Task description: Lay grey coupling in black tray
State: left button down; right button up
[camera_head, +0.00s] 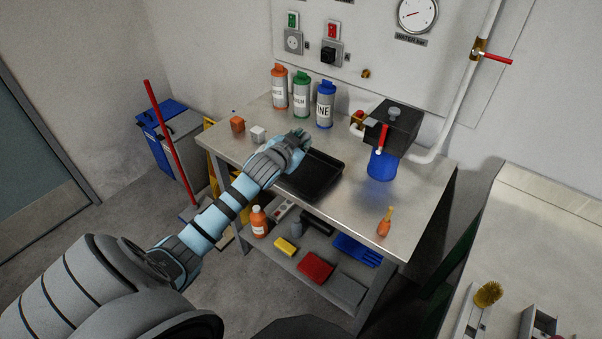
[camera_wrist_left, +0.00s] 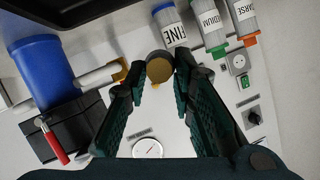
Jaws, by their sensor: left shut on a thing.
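My left gripper (camera_head: 301,138) reaches over the metal table from the left, above the back left of the black tray (camera_head: 327,178). In the left wrist view the left gripper (camera_wrist_left: 161,74) is shut on the grey coupling (camera_wrist_left: 158,66), whose round end with a brownish face shows between the fingertips. In the head view the coupling cannot be made out at the fingers. The tray looks empty where it shows; my forearm hides its left part. A dark tray edge (camera_wrist_left: 38,12) shows at the wrist view's top left. My right gripper is not in view.
Orange, green and blue bottles (camera_head: 301,95) stand behind the gripper. A black device with a blue cup (camera_head: 382,165) stands right of the tray. A white block (camera_head: 258,134) and an orange container (camera_head: 237,123) stand to the left. The table's front right holds a small orange bottle (camera_head: 385,224).

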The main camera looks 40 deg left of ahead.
aim_at(300, 176)
pick_arm(q)
notch_tip(300, 176, down, 11)
jog(key=shift+r+b, duration=0.1)
jog(key=shift+b, duration=1.05)
jog(key=shift+r, duration=0.1)
jog(key=shift+w, duration=0.1)
jog(key=c, duration=1.7)
grip_release()
jog(key=shift+o, duration=0.2)
